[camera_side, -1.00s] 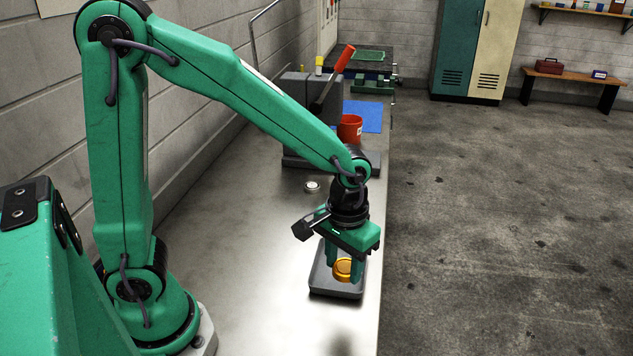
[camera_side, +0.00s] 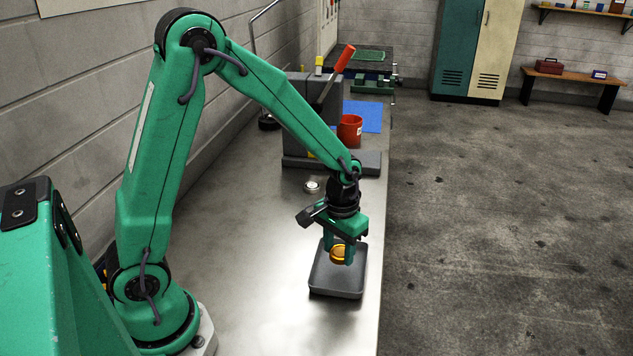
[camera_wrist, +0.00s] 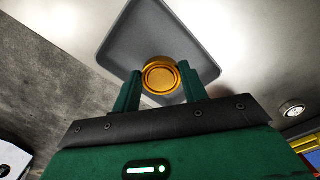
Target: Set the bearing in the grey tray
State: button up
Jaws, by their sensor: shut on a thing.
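My gripper (camera_side: 342,260) is shut on a gold round piece (camera_side: 339,252) with a raised rim. In the wrist view the gold piece (camera_wrist: 160,76) sits between my two green fingers. The grey tray (camera_side: 335,285) lies on the bench under my gripper, and its bare floor also shows in the wrist view (camera_wrist: 150,32). The gold piece is over the tray's far part; its exact height above the floor is hard to tell. A silver ring-shaped piece that looks like a bearing (camera_side: 312,186) lies on the bench beyond the tray, and shows at the right of the wrist view (camera_wrist: 292,108).
The bench's right edge runs close to the tray. The steel top left of the tray is clear.

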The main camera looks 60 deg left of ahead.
aim_at(339, 253)
jog(key=shift+f, duration=1.95)
jog(key=shift+f, duration=0.15)
jog(key=o, duration=1)
jog(key=shift+o, duration=0.2)
notch_tip(339, 253, up, 12)
jog(key=shift+r, duration=0.15)
jog(key=shift+r, duration=0.1)
